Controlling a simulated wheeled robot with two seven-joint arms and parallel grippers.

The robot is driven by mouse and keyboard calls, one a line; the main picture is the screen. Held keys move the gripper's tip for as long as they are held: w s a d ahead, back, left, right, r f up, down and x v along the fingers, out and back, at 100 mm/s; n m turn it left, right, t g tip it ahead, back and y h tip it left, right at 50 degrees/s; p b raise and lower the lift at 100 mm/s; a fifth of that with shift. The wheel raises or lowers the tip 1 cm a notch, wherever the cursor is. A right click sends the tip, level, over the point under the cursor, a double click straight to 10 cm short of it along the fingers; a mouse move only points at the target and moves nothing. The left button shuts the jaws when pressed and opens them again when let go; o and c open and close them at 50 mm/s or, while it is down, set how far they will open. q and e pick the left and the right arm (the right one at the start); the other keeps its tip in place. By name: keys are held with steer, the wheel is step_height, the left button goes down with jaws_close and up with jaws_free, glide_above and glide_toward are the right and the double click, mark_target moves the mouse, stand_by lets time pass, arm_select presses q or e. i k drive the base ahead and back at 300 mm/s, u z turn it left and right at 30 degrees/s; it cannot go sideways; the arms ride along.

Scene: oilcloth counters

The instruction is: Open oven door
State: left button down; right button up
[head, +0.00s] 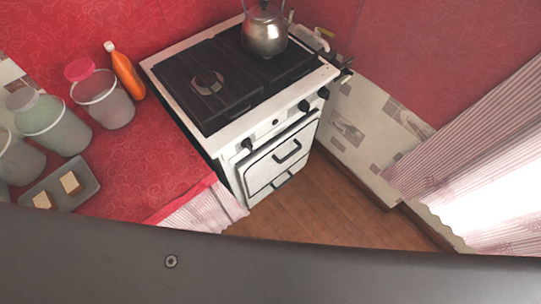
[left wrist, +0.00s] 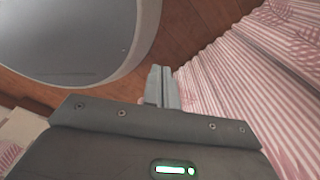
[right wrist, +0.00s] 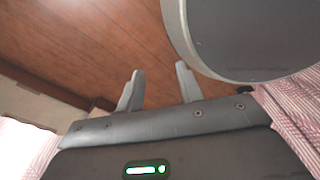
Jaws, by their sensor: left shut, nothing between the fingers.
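The white oven (head: 285,155) stands at the centre of the head view, below a black-topped stove. Its door is closed, with a dark handle (head: 287,152) on the front and black knobs above it. In the left wrist view my left gripper (left wrist: 162,72) is shut and empty, with its fingers together, beside a striped curtain. In the right wrist view my right gripper (right wrist: 159,72) is open and empty over the wooden floor. Neither gripper shows in the head view, and the oven shows in neither wrist view.
A kettle (head: 265,33) stands on the stove. The red counter (head: 160,160) at left holds jars, an orange bottle (head: 124,72) and a tray (head: 87,180). Striped curtains (left wrist: 245,75) hang near my left gripper. Wooden floor (head: 315,215) lies clear before the oven.

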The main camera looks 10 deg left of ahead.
mark_target(263, 167)
steer(key=z, duration=2.8)
steer(key=i, duration=1.9)
steer(key=u, duration=3.05)
